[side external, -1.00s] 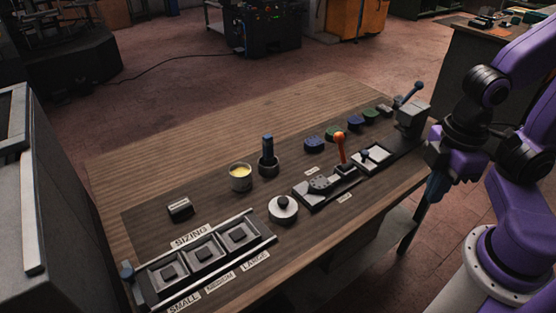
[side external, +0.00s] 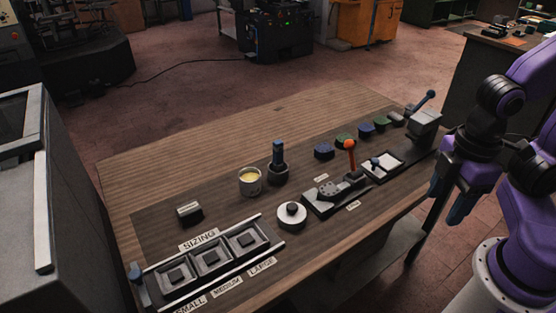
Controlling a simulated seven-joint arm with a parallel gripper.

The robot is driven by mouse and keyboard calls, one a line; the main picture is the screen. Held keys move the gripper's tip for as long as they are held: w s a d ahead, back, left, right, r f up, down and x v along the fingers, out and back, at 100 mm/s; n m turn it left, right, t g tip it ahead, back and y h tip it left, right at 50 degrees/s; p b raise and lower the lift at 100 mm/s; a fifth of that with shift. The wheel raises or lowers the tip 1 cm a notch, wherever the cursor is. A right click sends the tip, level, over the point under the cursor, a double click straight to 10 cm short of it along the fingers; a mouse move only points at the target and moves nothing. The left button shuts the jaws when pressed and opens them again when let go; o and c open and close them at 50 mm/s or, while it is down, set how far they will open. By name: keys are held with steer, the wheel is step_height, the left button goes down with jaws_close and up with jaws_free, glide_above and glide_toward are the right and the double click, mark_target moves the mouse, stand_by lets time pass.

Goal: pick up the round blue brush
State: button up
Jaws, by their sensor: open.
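An upright blue-handled piece, which looks like the round blue brush (side external: 278,151), stands in a dark round holder (side external: 278,176) near the middle of the bench. Its lower end is hidden in the holder. A pale pot with yellow contents (side external: 250,182) stands just left of it. My gripper (side external: 450,196) is at the right, off the bench's front right edge and well away from the brush. Its two blue fingers point down, apart, with nothing seen between them.
A lever fixture with an orange knob (side external: 349,145) stands between the brush and my gripper. A round white-topped piece (side external: 292,214) and a sizing tray (side external: 210,261) are in front. The bench behind the brush is bare wood (side external: 215,150).

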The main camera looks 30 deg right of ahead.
steer(key=w+a+r+n, duration=0.1)
steer(key=w+a+r, duration=0.1)
steer(key=w+a, duration=0.3)
steer(key=w+a+r, duration=0.1)
steer(key=w+a, duration=0.2)
steer(key=w, duration=0.5)
steer(key=n, duration=0.4)
glide_above(278, 151)
steer(key=w, duration=0.2)
step_height(278, 151, down, 4)
steer(key=f, duration=1)
steer(key=shift+s+d+f, duration=0.15)
steer(key=shift+d+f, duration=0.25)
steer(key=shift+s+d+f, duration=0.1)
steer(key=shift+s+f, duration=0.05)
steer(key=shift+f, duration=2.45)
